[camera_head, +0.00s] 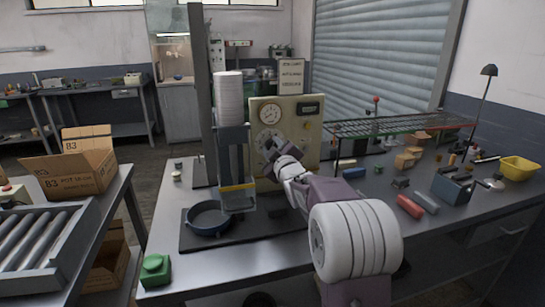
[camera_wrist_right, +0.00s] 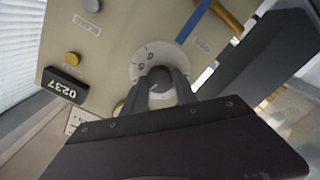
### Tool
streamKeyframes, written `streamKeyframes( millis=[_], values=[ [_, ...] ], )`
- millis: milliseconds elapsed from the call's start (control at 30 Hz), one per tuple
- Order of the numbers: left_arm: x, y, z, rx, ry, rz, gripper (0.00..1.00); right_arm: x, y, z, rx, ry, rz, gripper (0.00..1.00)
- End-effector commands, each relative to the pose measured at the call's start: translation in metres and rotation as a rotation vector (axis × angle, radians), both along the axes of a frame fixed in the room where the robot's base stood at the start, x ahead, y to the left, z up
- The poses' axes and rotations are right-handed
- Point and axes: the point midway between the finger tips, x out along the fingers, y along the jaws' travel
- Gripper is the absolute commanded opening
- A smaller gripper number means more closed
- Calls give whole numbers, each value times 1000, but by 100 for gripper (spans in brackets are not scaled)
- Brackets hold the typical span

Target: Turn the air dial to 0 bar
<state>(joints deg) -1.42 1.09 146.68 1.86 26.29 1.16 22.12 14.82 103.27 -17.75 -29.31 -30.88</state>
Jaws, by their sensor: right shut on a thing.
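The beige control panel (camera_head: 299,113) stands on the bench in the middle of the head view, with a round white gauge (camera_head: 272,114) at its upper left. In the wrist view the panel (camera_wrist_right: 115,30) appears turned over, with the grey air dial (camera_wrist_right: 160,75) on a white numbered disc (camera_wrist_right: 144,56). My right gripper (camera_head: 270,150) reaches the panel below the gauge. In the wrist view my right gripper (camera_wrist_right: 162,88) has its two dark fingers shut around the dial's knob. The fingers hide part of the disc, and the dial's setting cannot be read. My left gripper is out of view.
A tall grey column with a stack of white discs (camera_head: 229,98) stands left of the panel, above a dark round pan (camera_head: 208,217). A green button box (camera_head: 155,270) sits at the front left.

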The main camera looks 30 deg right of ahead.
Motion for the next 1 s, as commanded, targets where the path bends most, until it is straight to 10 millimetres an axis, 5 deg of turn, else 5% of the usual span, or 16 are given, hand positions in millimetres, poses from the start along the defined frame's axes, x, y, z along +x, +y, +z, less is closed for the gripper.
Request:
streamKeyframes(
  millis=[400,1000],
  values=[
    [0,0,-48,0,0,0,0,0,0,-7,-385,95,-1,0],
    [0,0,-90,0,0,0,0,0,0,-6,-938,227,-1,0]
  ],
)
